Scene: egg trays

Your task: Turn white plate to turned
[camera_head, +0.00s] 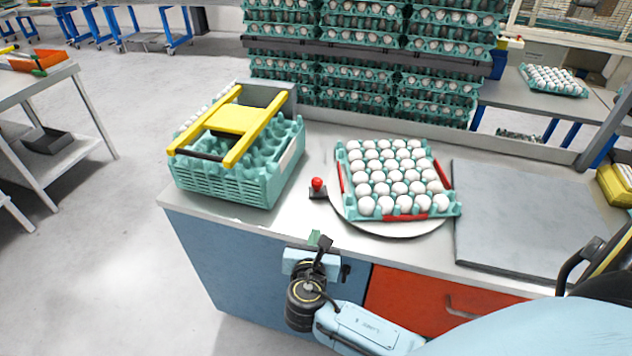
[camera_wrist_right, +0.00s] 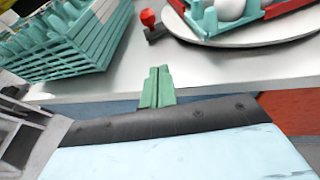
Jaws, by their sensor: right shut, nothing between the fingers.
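The round white plate (camera_head: 400,230) lies on the counter and bears a teal egg tray (camera_head: 446,208) full of white eggs. Red strips show on several sides of the tray. In the right wrist view the near edge of the white plate (camera_wrist_right: 262,36) shows at the upper right. My right gripper (camera_head: 315,238) is at the counter's front edge, left of the plate and apart from it. Its green fingers (camera_wrist_right: 157,86) are closed together with nothing between them. My left gripper is not in view.
A small red-knobbed joystick (camera_head: 317,187) stands just left of the plate. A teal crate (camera_head: 240,180) with a yellow frame (camera_head: 238,120) stands farther left. A flat grey slab (camera_head: 530,215) lies right of the plate. Stacked egg trays (camera_head: 375,55) stand behind.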

